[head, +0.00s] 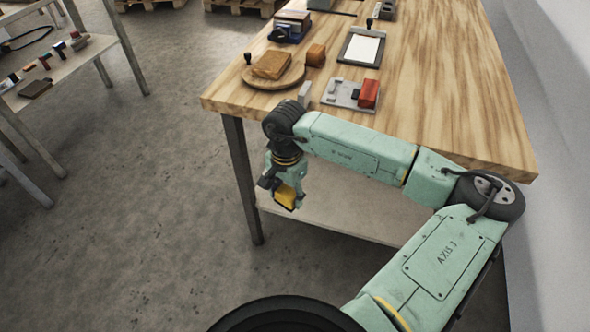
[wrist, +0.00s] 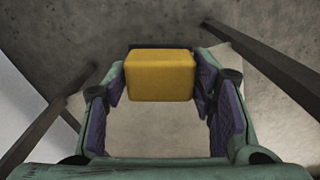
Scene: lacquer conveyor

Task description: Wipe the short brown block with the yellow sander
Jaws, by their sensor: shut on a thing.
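My gripper (head: 278,186) hangs in front of the wooden table's near left edge, over the floor. It is shut on the yellow sander (head: 286,197). In the wrist view the sander (wrist: 160,75) sits between the two finger pads as a plain yellow block. A low, flat brown block (head: 271,64) lies on a round wooden board (head: 290,82) on the table. A smaller brown cube (head: 316,54) stands just right of the board. I cannot tell for certain which is the short brown block. Both are beyond my gripper and apart from it.
A side table (head: 60,75) with small items stands at left. A lower shelf (head: 340,222) lies underneath.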

